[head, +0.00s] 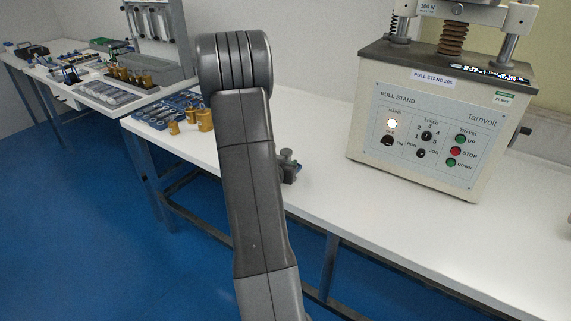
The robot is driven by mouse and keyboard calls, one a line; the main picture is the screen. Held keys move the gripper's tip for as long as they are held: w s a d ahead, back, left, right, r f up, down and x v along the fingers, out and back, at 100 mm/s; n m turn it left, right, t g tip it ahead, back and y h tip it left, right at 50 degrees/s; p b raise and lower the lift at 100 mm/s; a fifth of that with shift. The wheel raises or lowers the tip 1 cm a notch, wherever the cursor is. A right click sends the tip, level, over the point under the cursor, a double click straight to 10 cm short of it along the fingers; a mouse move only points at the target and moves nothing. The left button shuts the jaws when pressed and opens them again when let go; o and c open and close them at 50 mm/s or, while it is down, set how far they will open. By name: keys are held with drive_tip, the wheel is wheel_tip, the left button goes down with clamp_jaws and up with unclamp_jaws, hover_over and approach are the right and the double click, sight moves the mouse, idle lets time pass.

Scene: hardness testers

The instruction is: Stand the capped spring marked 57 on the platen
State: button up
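My arm rises through the middle of the head view and bends at a dark grey joint near the top; my gripper is not visible. A pull stand (418,130) stands on the right part of the white bench. A brown ribbed or coiled column (452,39) stands upright on its dark top, under the upper head; I cannot tell whether it is a capped spring. A small dark coil (393,26) shows at the stand's left post. No mark 57 is readable anywhere. The platen cannot be made out clearly.
Brass-coloured weights (204,120) and a blue tray (152,117) sit on the bench left of my arm. A small grey fixture (288,166) shows just right of my arm. The white bench top (330,190) is bare before the stand. Another bench with equipment (98,92) is far left.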

sight(285, 153)
drive_tip(key=shift+c, duration=1.4)
drive_tip(key=shift+r+p, duration=3)
drive_tip(key=shift+r, duration=0.6)
drive_tip(key=shift+s+f, duration=0.1)
